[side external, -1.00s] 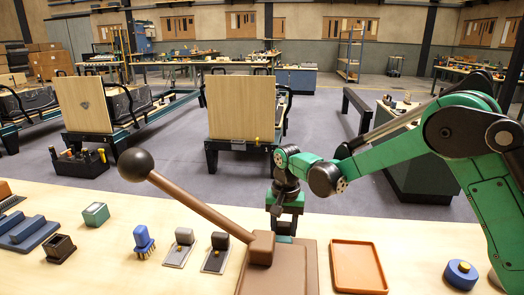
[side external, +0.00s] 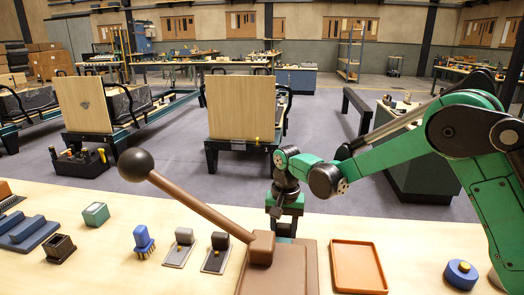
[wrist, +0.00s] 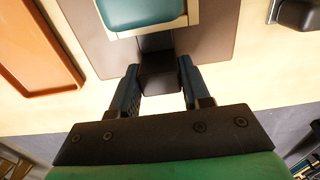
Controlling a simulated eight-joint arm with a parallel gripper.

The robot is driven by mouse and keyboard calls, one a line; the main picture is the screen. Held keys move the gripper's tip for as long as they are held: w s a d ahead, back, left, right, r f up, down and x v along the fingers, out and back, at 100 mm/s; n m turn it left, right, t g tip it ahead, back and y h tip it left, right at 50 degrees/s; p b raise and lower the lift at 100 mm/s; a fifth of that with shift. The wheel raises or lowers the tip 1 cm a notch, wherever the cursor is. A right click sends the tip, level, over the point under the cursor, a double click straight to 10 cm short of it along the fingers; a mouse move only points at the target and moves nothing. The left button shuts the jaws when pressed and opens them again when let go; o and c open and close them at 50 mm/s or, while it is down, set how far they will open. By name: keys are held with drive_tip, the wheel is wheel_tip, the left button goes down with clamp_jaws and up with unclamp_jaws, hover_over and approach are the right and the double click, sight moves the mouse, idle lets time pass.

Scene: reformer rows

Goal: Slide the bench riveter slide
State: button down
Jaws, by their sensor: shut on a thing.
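The bench riveter has a brown base (side external: 309,265), a brown block and a long lever (side external: 203,210) ending in a black ball knob (side external: 136,165). In the wrist view its flat base (wrist: 218,50) lies under a teal-topped, pale-edged part (wrist: 142,12). A dark block (wrist: 160,76), apparently the slide's grip, sticks out from that part toward my gripper (wrist: 158,80). My gripper's two fingers are shut on this block, one on each side. In the side view my gripper (side external: 284,230) points down behind the riveter's block, which partly hides the fingertips.
An empty orange tray (side external: 357,267) lies right of the riveter. A blue round piece (side external: 461,274) is farther right. Left stand two small plates with upright blocks (side external: 181,247) (side external: 217,252), a blue brush (side external: 144,242), a brown box (side external: 60,248) and a green box (side external: 96,214).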

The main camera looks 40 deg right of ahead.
sight(282, 237)
drive_tip(key=shift+s+a, duration=1.1)
drive_tip(key=shift+a, duration=0.05)
drive_tip(key=shift+c, duration=2)
unclamp_jaws()
drive_tip(key=shift+r, duration=0.1)
drive_tip(key=shift+r, duration=2.75)
